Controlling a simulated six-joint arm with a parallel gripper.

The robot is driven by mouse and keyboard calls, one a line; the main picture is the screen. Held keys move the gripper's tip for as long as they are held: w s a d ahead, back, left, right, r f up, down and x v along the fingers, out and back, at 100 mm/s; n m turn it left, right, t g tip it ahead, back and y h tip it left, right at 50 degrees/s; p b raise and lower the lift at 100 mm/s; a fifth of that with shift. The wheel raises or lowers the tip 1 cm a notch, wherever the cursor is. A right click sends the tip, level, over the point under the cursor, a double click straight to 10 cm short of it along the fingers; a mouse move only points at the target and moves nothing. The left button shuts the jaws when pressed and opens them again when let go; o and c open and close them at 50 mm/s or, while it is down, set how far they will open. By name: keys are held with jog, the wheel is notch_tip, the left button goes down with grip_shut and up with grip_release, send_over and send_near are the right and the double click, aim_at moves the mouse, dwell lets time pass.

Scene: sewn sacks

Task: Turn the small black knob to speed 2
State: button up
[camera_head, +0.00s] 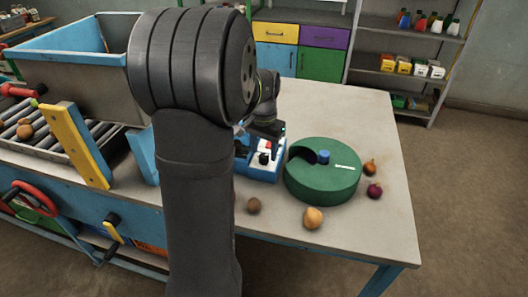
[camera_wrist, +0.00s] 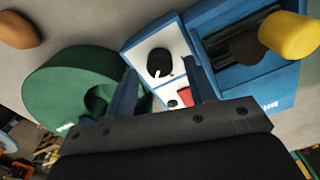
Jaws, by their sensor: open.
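A black knob (camera_wrist: 160,63) with a white pointer line sits on the white panel (camera_wrist: 143,50) of a blue machine (camera_wrist: 250,80). A smaller dark round part (camera_wrist: 172,103) and a red switch (camera_wrist: 186,96) are on the same panel, partly hidden by my gripper body. My gripper (camera_wrist: 161,72) is open, with one finger on each side of the larger knob in the wrist view; I cannot tell whether they touch it. In the head view the panel (camera_head: 257,161) shows beneath my wrist, with the black knob (camera_head: 264,158) small; my fingers are hard to make out there.
A green round drum (camera_head: 322,185) with a blue knob (camera_head: 323,156) stands right beside the machine. Onions and potatoes (camera_head: 313,218) lie around it.

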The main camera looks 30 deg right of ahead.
jog(key=shift+f, duration=0.75)
jog(key=c, duration=1)
jog(key=shift+o, duration=0.2)
jog(key=shift+n, duration=0.4)
jog(key=n, duration=0.4)
jog(key=shift+n, duration=0.3)
jog(key=n, duration=0.4)
jog(key=shift+r+n, duration=0.1)
jog(key=shift+n, duration=0.2)
